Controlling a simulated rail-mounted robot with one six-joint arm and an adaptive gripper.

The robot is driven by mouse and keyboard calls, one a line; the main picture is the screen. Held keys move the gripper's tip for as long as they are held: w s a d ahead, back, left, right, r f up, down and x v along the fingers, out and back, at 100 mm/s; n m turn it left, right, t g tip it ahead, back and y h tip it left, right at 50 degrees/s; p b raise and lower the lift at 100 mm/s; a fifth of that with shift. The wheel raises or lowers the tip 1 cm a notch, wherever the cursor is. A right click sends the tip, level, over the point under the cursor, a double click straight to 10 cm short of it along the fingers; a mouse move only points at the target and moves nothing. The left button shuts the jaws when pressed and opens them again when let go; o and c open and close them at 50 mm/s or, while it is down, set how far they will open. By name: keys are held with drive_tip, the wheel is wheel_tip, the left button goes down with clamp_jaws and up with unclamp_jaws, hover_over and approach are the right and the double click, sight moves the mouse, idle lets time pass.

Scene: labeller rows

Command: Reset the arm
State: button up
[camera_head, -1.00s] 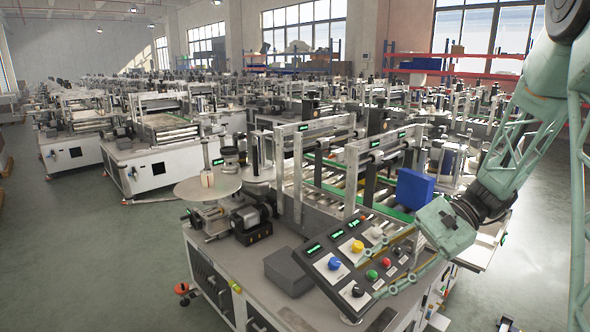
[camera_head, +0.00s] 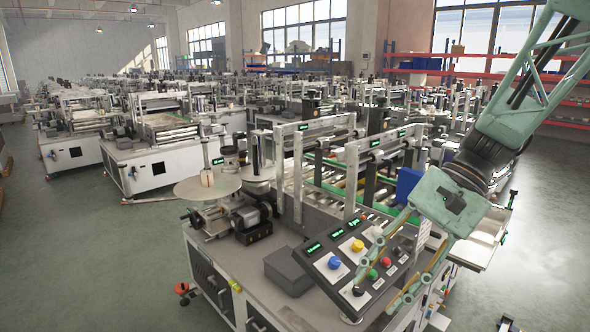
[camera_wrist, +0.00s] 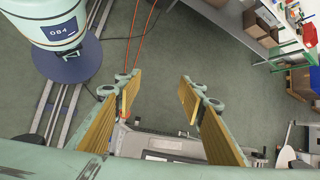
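My gripper (camera_head: 376,290) is pale green with long yellow-lined fingers. It hangs at the right of the head view, pointing down and left, in front of the control panel's right side in the picture. Its two fingers are spread apart with nothing between them. The wrist view shows the same open gap (camera_wrist: 158,92) above grey-green floor. The control panel (camera_head: 322,262) is dark and tilted, with blue, yellow, red, green and black knobs or buttons and small green displays. I cannot tell from the pictures how far the fingers are from it.
The labelling machine (camera_head: 230,262) with rollers and a round disc (camera_head: 208,188) fills the middle. A blue box (camera_head: 407,183) is partly hidden behind my gripper. Other machines stand in rows behind. The floor (camera_head: 90,255) at left is clear. Cardboard boxes (camera_wrist: 254,24) show in the wrist view.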

drive_tip(key=s+d+r+n+t+h, duration=0.2)
drive_tip(key=s+r+n+t+h, duration=0.1)
drive_tip(key=s, duration=0.7)
drive_tip(key=s+d+r+n+t+h, duration=0.2)
drive_tip(key=s+r+n+t+h, duration=0.1)
drive_tip(key=s, duration=0.7)
drive_tip(key=shift+s+d+r+n+h+b, duration=0.3)
drive_tip(key=shift+s+r+n+h+b, duration=0.15)
drive_tip(key=shift+r, duration=0.4)
drive_tip(key=shift+w, duration=0.1)
idle(1.6)
